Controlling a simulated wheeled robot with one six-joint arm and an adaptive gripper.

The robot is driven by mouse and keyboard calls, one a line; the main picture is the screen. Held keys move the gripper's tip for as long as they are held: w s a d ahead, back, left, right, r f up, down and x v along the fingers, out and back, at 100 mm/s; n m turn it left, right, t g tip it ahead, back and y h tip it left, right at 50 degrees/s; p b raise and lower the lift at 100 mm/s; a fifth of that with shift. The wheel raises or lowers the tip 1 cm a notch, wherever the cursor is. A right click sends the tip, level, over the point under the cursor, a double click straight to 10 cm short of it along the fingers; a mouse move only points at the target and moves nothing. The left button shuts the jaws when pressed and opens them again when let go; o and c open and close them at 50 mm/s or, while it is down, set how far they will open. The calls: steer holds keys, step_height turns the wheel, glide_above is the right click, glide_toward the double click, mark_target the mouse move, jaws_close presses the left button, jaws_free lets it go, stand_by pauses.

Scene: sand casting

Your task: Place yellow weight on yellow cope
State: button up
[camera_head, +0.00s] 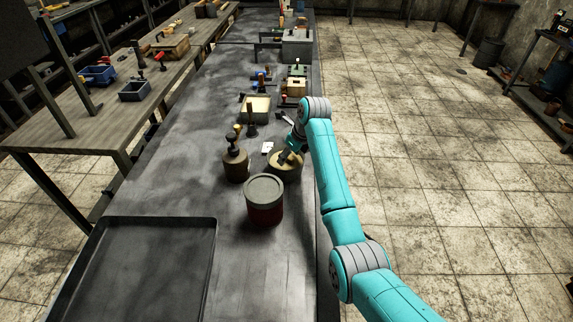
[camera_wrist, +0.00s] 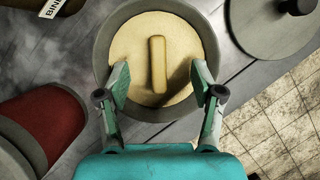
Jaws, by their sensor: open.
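In the wrist view my gripper (camera_wrist: 158,88) is open, its fingers spread over a round grey-rimmed pot (camera_wrist: 103,50). A pale yellow-tan surface (camera_wrist: 130,50) fills the pot, with a bar of the same colour (camera_wrist: 158,65) on it, between the fingers. The fingers appear apart from the bar. In the head view my gripper (camera_head: 290,155) is at this pot (camera_head: 285,174), partly hiding it. Farther along the bench are a shallow box with a pale yellow inside (camera_head: 256,106) and a small yellowish block (camera_head: 296,87). I cannot tell which things are the yellow weight and cope.
A dark red pot with a grey lid (camera_head: 264,199) stands in front of my gripper, and a brown pot with a knob (camera_head: 235,164) to its left. A large empty tray (camera_head: 133,268) lies at the front left. Several tools and boxes stand farther along the bench.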

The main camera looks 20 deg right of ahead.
mark_target(287, 161)
steer(key=shift+x, duration=1.95)
steer(key=shift+s, duration=0.15)
jaws_close()
steer(key=shift+r, duration=0.15)
